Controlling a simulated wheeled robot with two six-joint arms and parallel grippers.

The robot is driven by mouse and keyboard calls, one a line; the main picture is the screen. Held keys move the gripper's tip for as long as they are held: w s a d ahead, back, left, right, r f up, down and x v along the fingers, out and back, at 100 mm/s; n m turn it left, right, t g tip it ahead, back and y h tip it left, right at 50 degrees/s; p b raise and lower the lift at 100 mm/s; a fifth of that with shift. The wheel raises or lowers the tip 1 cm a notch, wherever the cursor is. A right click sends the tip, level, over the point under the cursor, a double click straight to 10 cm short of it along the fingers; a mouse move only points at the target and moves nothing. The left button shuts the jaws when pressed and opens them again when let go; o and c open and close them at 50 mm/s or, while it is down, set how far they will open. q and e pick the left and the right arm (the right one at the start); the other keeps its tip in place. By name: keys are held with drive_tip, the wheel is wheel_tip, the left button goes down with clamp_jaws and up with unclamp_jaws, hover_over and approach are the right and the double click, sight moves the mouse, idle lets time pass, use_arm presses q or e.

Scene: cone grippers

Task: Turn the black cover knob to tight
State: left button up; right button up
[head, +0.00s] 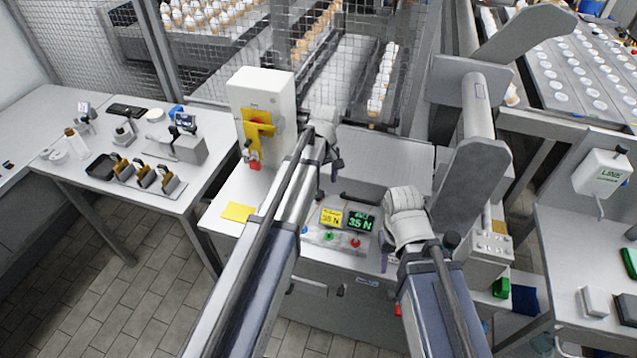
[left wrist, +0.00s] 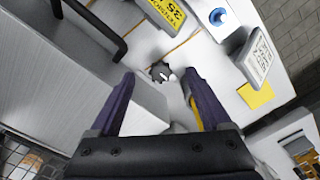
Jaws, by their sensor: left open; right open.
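A dark, lobed knob (left wrist: 160,72) with a pale pointer mark shows in the left wrist view, on the pale machine top. It lies just past the tips of my left gripper (left wrist: 158,82), between its two purple fingers. The fingers are open with a gap on each side of the knob; I cannot tell whether they reach around it. In the head view my left gripper (head: 328,178) is over the machine top and its arm hides the knob. My right gripper (head: 388,258) hangs lower right of the green display, largely hidden by its own wrist.
A yellow display (head: 331,217) and a green display (head: 360,221) stand at the machine's front, near coloured buttons. A black handle (left wrist: 92,30) is near my left fingers. A white box with a yellow plate (head: 260,123) stands behind left. A yellow note (head: 238,212) lies left.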

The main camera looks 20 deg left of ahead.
sight(318, 193)
use_arm(q)
drive_tip(key=shift+w+a+r+n, duration=0.15)
drive_tip(key=shift+w+a+n, duration=0.2)
drive_tip(key=shift+w+a, duration=0.25)
drive_tip(key=shift+w+a+r+n, duration=0.15)
drive_tip(key=shift+w+a+n, duration=0.2)
drive_tip(key=shift+w+a, duration=0.2)
drive_tip(key=shift+s+d+f, duration=0.1)
drive_tip(key=shift+s+f, duration=0.05)
drive_tip(key=shift+f, duration=0.1)
wheel_tip(318, 193, down, 7)
drive_tip(key=b, duration=0.7)
drive_tip(key=shift+f+b, duration=0.2)
drive_tip(key=shift+b, duration=0.2)
clamp_jaws()
